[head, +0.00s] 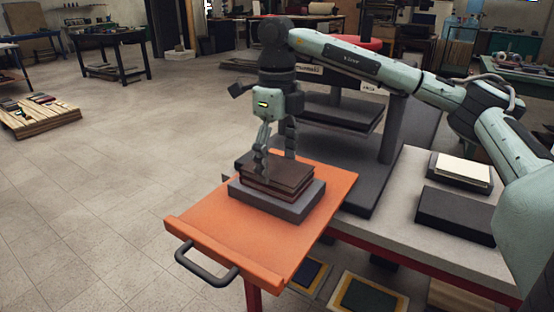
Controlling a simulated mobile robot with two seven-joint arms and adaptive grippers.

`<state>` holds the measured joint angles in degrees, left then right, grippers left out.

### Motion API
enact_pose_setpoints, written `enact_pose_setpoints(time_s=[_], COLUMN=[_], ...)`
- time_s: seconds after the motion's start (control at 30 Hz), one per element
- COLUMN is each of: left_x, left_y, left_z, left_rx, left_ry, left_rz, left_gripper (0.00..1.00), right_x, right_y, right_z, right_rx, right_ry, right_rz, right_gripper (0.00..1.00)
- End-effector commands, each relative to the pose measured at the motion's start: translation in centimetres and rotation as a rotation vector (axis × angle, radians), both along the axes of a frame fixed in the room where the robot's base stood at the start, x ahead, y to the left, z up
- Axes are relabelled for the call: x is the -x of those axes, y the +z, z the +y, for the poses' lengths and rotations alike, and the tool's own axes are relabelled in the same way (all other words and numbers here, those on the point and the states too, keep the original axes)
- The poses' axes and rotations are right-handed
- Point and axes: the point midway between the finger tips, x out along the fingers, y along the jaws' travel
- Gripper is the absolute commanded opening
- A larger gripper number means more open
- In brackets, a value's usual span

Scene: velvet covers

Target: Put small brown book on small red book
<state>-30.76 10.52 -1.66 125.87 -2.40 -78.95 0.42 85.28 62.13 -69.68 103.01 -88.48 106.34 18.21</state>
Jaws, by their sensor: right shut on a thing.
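A small brown book (285,174) lies flat at the top of a short stack on the orange tray (198,226). My right gripper (272,156) points down from above and is shut on the brown book at its back left side. Just under it a second thin brownish layer shows along the front edge; I cannot tell whether it is the small red book. A thick dark grey block (276,207) lies beneath them, directly on the tray. My left gripper is not in view.
The orange tray has a black handle (206,264) at its front left. It sits beside a grey-topped table (390,232) and a dark press (340,112). A black block (455,214) and a pale-topped pad (463,171) lie to the right. Open floor is left.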

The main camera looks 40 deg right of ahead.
Motion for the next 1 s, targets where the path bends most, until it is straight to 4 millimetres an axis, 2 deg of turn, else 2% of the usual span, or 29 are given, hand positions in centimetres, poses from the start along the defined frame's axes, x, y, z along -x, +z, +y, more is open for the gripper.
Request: enact_pose_setpoints(time_s=[0.37, 0.4, 0.53, 0.87, 1.0], left_x=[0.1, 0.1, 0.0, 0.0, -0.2], left_y=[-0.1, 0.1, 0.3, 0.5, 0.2], left_z=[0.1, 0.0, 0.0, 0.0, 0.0], left_rx=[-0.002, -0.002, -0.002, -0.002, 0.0], left_ry=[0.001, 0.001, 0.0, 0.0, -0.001], left_rz=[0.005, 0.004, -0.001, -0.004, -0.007], left_gripper=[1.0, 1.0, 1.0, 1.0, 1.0], right_x=[0.0, 0.0, 0.0, 0.0, -0.1], right_y=[-0.3, -0.2, -0.2, -0.1, 0.9], right_z=[0.0, 0.0, 0.0, 0.0, 0.1], right_rx=[-0.001, -0.001, -0.001, -0.001, -0.002], right_ry=[0.0, 0.0, 0.0, 0.0, 0.0], right_rz=[-0.002, -0.002, -0.002, -0.002, -0.004], right_gripper=[0.43, 0.8, 0.96, 0.96, 0.96])
